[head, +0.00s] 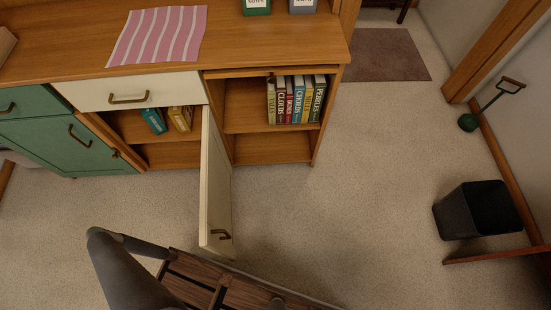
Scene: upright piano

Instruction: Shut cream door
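The cream door (215,190) stands wide open, sticking straight out from the wooden cabinet (270,55) towards me. Its hinged edge is at the divider right of the compartment under the cream drawer (125,92). Its bronze handle (222,235) is near the free end, low in the picture. The open compartment holds a teal book (153,121) and a yellow box or book (180,118). A grey part of my arm shows at the lower left, apart from the door in the picture. My gripper's fingers are not visible.
A dark slatted wooden piece (225,290) lies just below the door's free end. A green door (72,145) is left of the compartment. An open shelf of several books (295,100) is on the right. Carpet right of the door is clear up to a black bin (478,210).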

